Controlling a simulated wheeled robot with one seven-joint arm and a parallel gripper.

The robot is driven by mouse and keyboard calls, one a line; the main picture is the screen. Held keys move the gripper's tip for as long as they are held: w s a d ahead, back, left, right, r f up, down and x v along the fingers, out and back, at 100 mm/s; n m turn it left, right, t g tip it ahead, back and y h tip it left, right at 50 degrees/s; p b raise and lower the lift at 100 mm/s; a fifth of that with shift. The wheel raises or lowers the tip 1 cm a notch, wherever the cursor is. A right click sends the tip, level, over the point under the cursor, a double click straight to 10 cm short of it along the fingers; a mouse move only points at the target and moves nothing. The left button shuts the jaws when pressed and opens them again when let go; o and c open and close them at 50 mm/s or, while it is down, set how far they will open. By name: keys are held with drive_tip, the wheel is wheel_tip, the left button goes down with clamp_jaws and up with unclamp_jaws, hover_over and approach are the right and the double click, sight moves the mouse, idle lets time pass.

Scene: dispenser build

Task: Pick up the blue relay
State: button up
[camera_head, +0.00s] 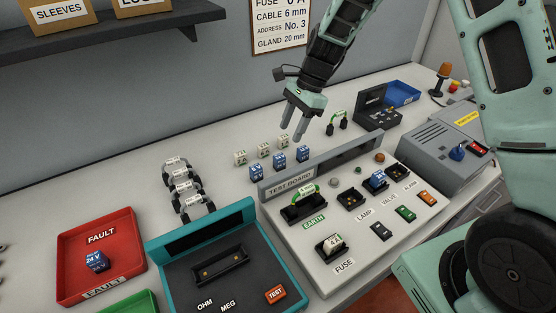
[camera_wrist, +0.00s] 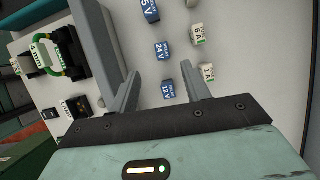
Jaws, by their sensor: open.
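Three blue relays stand in a row on the bench behind the test board: a left one (camera_head: 256,172), a middle one (camera_head: 279,160) and a right one (camera_head: 302,153). In the wrist view they show as a top relay (camera_wrist: 150,10), a middle relay (camera_wrist: 162,50) and a lower relay (camera_wrist: 168,89) that seems marked 12 V. My gripper (camera_head: 292,138) is open and empty above the right end of the row. Its fingers (camera_wrist: 160,75) frame the lower relay, apart from it. Another blue relay (camera_head: 96,262) lies in the red fault tray, and one (camera_head: 378,178) sits in the test board.
White fuses (camera_head: 264,151) stand in a row just behind the relays. The test board (camera_head: 325,262) with its raised back panel is in front of them. A teal meter (camera_head: 170,249), the red tray (camera_head: 68,240) and a grey box (camera_head: 440,150) are around it.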

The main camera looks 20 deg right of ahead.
sight(280, 156)
drive_tip(key=x, duration=0.5)
drive_tip(key=shift+f+p, duration=0.1)
drive_tip(key=shift+p, duration=0.25)
drive_tip(key=shift+p+x, duration=0.95)
drive_tip(key=shift+x, duration=1.8)
drive_tip(key=shift+w+d+f, duration=0.1)
drive_tip(key=shift+w+d, duration=0.15)
clamp_jaws()
